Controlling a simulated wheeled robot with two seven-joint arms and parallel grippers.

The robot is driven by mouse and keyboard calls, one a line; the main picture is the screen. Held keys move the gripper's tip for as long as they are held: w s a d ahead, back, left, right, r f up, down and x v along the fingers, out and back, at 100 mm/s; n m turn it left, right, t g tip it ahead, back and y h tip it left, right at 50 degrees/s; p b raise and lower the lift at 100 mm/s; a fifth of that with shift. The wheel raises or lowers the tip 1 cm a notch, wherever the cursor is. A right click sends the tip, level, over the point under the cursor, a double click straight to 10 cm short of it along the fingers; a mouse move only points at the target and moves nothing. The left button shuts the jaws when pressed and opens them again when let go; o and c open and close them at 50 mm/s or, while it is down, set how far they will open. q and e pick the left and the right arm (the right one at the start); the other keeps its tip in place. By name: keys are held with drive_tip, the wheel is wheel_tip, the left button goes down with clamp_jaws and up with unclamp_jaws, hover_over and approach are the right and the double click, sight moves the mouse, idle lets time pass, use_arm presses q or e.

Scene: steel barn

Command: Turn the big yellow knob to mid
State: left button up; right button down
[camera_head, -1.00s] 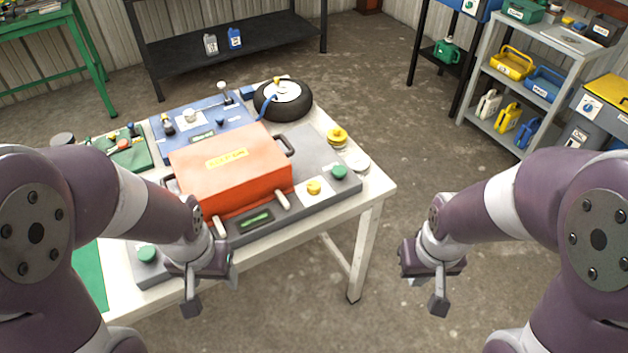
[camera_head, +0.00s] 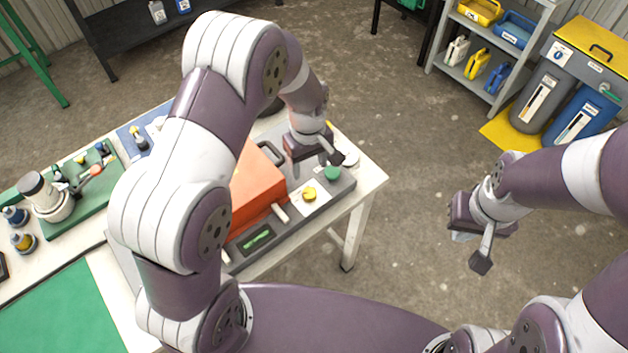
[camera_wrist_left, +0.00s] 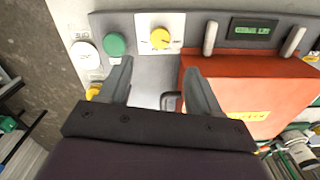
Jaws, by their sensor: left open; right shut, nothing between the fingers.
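The yellow knob (camera_head: 309,194) sits on a white plate on the front of a grey panel, left of a green button (camera_head: 332,173). In the left wrist view the yellow knob (camera_wrist_left: 160,38) shows beyond the fingertips, roughly midway between them, with a pointer mark too small to read surely. My left gripper (camera_head: 322,152) is open and empty above the panel's right end, behind the knob and apart from it. It also shows in the left wrist view (camera_wrist_left: 156,78). My right gripper (camera_head: 478,255) is shut and empty over the floor, right of the table.
An orange box (camera_head: 257,185) with a dark handle stands on the panel beside the knob, partly hidden by my left arm. A round white button (camera_wrist_left: 85,54) and a smaller yellow part (camera_wrist_left: 95,93) lie near the left finger. Open floor lies right of the table (camera_head: 372,180).

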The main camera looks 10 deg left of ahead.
sight(309, 192)
use_arm(q)
drive_tip(key=f, duration=0.2)
drive_tip(key=f+p, duration=0.1)
drive_tip(key=f, duration=0.1)
drive_tip(key=shift+s+d, duration=0.1)
drive_tip(key=shift+s, duration=0.2)
drive_tip(key=f, duration=0.4)
drive_tip(key=w+f+p, duration=0.1)
drive_tip(key=f, duration=0.1)
drive_tip(key=shift+a+f, duration=0.2)
drive_tip(key=shift+f, duration=0.15)
drive_tip(key=shift+s+f, duration=0.2)
drive_tip(key=shift+f, duration=0.2)
drive_tip(key=shift+w+f, duration=0.1)
drive_tip(key=shift+c, duration=0.5)
drive_tip(key=c, duration=0.9)
